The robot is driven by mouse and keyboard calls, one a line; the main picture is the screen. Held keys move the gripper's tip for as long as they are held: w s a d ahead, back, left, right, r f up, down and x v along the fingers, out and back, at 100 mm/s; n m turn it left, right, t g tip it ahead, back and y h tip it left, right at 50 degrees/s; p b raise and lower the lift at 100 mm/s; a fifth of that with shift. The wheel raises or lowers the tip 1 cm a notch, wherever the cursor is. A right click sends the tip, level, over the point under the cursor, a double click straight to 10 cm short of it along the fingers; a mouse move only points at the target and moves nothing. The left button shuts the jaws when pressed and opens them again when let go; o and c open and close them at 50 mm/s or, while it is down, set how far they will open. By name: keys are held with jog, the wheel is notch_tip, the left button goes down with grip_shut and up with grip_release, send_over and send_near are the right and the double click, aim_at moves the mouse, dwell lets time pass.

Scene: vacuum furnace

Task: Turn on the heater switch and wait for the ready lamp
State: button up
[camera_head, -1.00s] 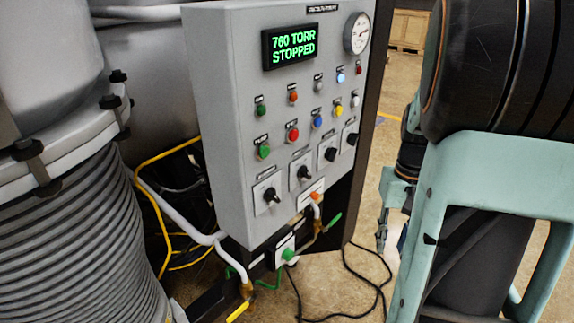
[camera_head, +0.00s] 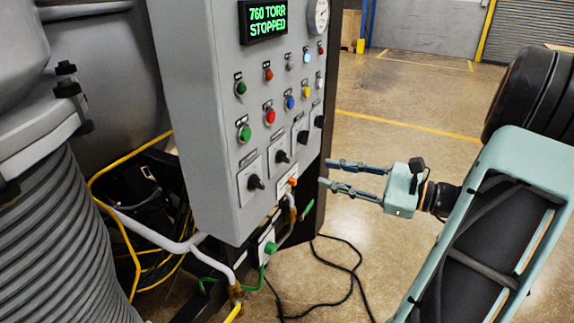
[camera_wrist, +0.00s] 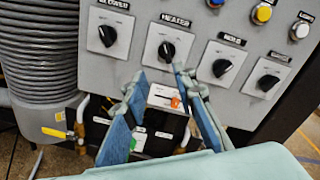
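The heater switch (camera_wrist: 167,50) is a black rotary knob on a white plate, labelled HEATER, second from left in the wrist view's row of knobs. It also shows in the head view (camera_head: 282,157). My gripper (camera_wrist: 161,78) is open and empty. Its two blue-padded fingers point toward the panel just below the heater knob in the wrist view, apart from it. In the head view my gripper (camera_head: 325,172) is at the panel's right side. Small lamps sit in the upper row; a pale blue one (camera_head: 306,57) looks lit. I cannot read which is the ready lamp.
The grey control panel (camera_head: 215,205) has a display (camera_head: 264,20) reading 760 TORR STOPPED. A ribbed grey column (camera_head: 50,240) and yellow cables stand left. Open floor lies right; a black cable crosses it.

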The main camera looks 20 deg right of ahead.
aim_at(288, 158)
jog(key=shift+t, duration=0.4)
jog(key=x, duration=1)
jog(key=shift+w+d+r, duration=0.15)
jog(key=shift+w, duration=0.25)
grip_shut()
